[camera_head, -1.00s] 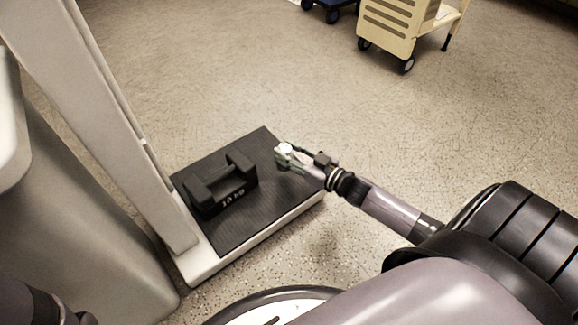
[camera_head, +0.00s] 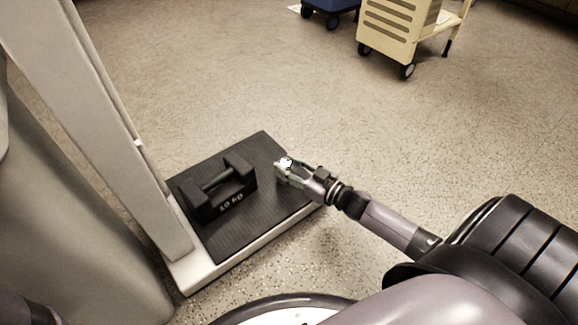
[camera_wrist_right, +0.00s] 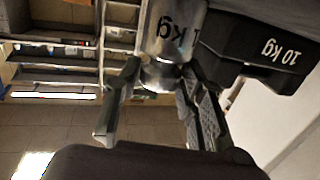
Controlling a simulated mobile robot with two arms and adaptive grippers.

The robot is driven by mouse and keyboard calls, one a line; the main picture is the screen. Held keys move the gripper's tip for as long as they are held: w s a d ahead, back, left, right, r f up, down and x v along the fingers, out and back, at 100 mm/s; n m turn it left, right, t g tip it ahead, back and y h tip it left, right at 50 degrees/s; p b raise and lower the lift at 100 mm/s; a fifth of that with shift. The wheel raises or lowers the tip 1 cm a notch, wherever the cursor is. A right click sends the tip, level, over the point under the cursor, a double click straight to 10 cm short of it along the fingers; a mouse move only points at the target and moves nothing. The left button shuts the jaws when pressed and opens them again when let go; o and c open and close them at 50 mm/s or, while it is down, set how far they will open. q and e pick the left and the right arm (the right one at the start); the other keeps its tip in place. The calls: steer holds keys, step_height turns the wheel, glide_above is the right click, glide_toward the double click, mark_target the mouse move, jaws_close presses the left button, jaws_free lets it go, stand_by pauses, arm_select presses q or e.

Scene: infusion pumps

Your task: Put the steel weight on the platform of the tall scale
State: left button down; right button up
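The tall scale has a dark ribbed platform (camera_head: 255,225) with a pale rim and a grey column at the left. The steel weight (camera_head: 286,162) is a small shiny cylinder over the platform's far right edge. In the right wrist view the steel weight (camera_wrist_right: 172,35) shows "kg" and its knob sits between my fingertips. My right gripper (camera_head: 283,172) comes in from the right; it also shows in the right wrist view (camera_wrist_right: 158,78), its fingers closed against the knob. I cannot tell whether the weight touches the platform. My left gripper is out of view.
A black 10 kg weight (camera_head: 220,188) with a handle stands on the platform, left of my gripper; it also shows in the right wrist view (camera_wrist_right: 262,50). A cream wheeled cart (camera_head: 398,30) and a blue wheeled base (camera_head: 330,8) stand far back. The floor between is clear.

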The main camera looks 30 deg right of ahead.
steer(key=o, duration=0.3)
steer(key=shift+o, duration=0.2)
steer(key=shift+r, duration=0.1)
